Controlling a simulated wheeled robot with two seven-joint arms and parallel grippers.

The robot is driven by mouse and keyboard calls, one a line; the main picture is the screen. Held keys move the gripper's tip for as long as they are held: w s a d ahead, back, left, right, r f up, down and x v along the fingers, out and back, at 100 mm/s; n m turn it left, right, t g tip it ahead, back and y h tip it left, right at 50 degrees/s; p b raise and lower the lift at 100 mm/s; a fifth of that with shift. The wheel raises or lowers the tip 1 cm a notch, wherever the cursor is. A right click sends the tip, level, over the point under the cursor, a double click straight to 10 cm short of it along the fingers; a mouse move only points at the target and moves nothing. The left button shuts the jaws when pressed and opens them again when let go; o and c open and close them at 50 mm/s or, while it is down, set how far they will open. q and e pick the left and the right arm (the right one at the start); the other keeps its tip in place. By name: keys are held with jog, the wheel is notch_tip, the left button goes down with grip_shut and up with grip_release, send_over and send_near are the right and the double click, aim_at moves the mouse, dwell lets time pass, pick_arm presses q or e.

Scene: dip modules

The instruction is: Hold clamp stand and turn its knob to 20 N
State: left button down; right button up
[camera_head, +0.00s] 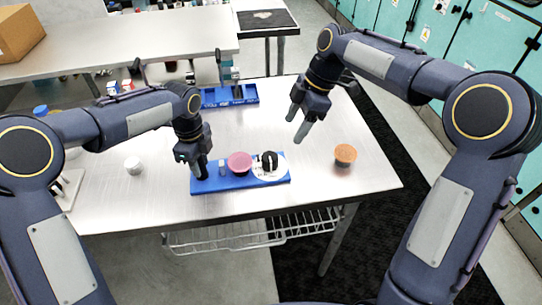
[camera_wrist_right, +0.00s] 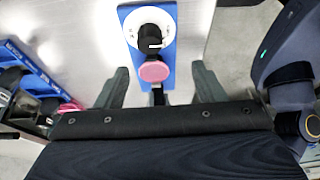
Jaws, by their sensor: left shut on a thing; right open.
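The clamp stand is a blue base (camera_head: 240,182) lying lengthwise near the table's front edge. It carries a small grey post (camera_head: 222,168), a pink disc (camera_head: 239,162) and a black knob (camera_head: 270,161) on a white dial at its right end. The dial (camera_wrist_right: 155,18) also shows in the right wrist view; its markings are too small to read. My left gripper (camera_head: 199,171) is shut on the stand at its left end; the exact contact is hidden. My right gripper (camera_head: 299,123) is open and empty, above the table, behind and right of the knob.
An orange round piece (camera_head: 345,155) sits right of the stand, and a white one (camera_head: 133,166) to the left. Another blue fixture (camera_head: 215,101) stands at the table's back. Bare metal tabletop (camera_head: 160,205) lies around the stand.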

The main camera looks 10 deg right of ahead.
aim_at(272, 156)
jog(key=a+f, duration=0.2)
jog(key=f, duration=0.2)
jog(key=w+a+f+n, duration=0.1)
jog(key=a+f, duration=0.1)
jog(key=f, duration=0.3)
jog(key=a+f+n, duration=0.1)
jog(key=a+f, duration=0.1)
jog(key=f, duration=0.2)
jog(key=shift+w+f+g, duration=0.15)
jog(key=shift+w+g, duration=0.15)
jog(key=shift+w, duration=0.05)
jog(key=c, duration=1)
